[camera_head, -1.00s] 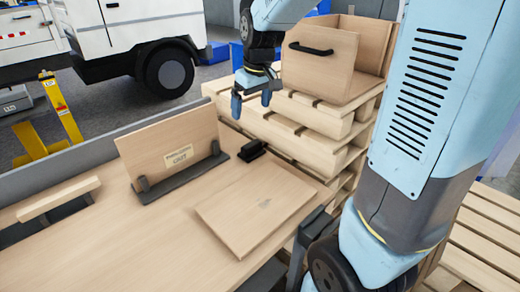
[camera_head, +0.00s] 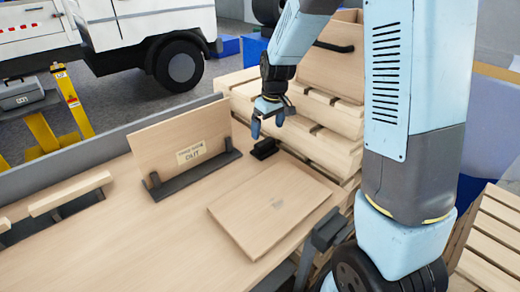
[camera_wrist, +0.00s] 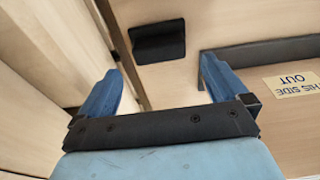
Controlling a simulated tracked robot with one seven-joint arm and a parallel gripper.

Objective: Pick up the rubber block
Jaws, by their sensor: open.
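The rubber block (camera_head: 264,149) is a small black block lying on the wooden bench top, near its far right edge. It also shows in the wrist view (camera_wrist: 158,42), ahead of the fingertips and between their lines. My gripper (camera_head: 268,129) hangs above the bench close to the block, with its blue fingers apart. In the wrist view my gripper (camera_wrist: 158,88) is open with nothing between its fingers. The block is apart from both fingers.
An upright wooden panel (camera_head: 170,140) labelled "THIS SIDE OUT" stands in a black holder (camera_head: 205,170) left of the block. A flat wooden board (camera_head: 250,222) lies in front of it. Stacked pallets (camera_head: 325,115) with a wooden box (camera_head: 335,70) stand behind the bench.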

